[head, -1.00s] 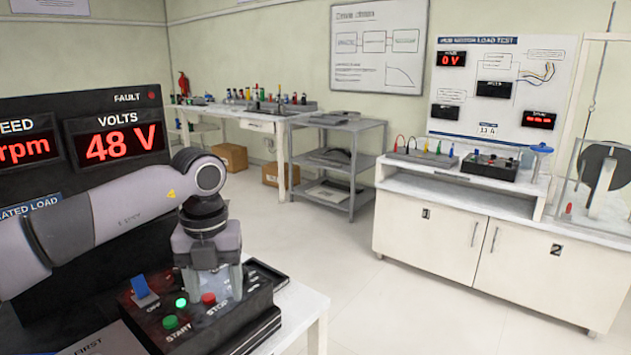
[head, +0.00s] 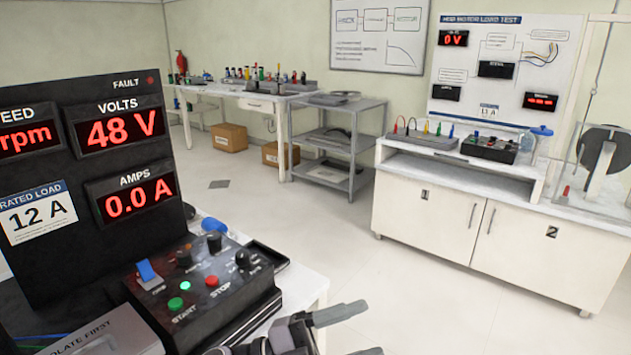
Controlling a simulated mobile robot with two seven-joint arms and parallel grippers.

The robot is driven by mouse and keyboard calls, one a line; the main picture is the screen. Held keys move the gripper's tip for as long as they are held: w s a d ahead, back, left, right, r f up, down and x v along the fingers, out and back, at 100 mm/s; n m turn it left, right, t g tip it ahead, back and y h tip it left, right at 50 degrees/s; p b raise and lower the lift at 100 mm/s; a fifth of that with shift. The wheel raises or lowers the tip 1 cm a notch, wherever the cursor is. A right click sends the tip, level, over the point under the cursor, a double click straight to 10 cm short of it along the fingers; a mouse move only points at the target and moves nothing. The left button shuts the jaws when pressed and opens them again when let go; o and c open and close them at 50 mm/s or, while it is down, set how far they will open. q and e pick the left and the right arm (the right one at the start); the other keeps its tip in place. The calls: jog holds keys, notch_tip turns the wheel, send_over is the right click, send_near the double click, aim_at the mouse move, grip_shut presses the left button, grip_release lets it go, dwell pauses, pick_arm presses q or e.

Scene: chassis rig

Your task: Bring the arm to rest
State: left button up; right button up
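My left gripper (head: 368,332) is at the bottom edge of the head view, right of the control box (head: 255,290). Its fingers point right and are spread, with nothing visible between them. Its wrist is mostly cut off by the frame. It is apart from the controls in the picture. The control box has a blue switch (head: 147,271), a lit green lamp (head: 175,304), a green START button (head: 174,285), a red STOP button (head: 212,280) and black knobs. My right gripper is out of view.
The meter panel (head: 95,250) reads 48 V and 0.0 A. A white bench edge (head: 312,290) lies behind the gripper. Open floor (head: 300,235) stretches to a grey shelf cart (head: 335,145) and white cabinets (head: 430,215) with a load-test board (head: 500,75).

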pick_arm(q)
jog(key=a+f+n+t+y+p, duration=0.1)
jog(key=a+f+n+t+y, duration=1.3)
jog(key=n, duration=0.6)
jog(key=s+a+f+n+g+y+p, duration=0.1)
jog(key=s+a+f+n+g+y, duration=0.4)
jog(key=s+a+f, duration=0.6)
jog(key=shift+s+a+f+g, duration=0.25)
jog(key=shift+s+f+g, duration=0.45)
jog(key=shift+s, duration=0.4)
jog(key=shift+r, duration=0.1)
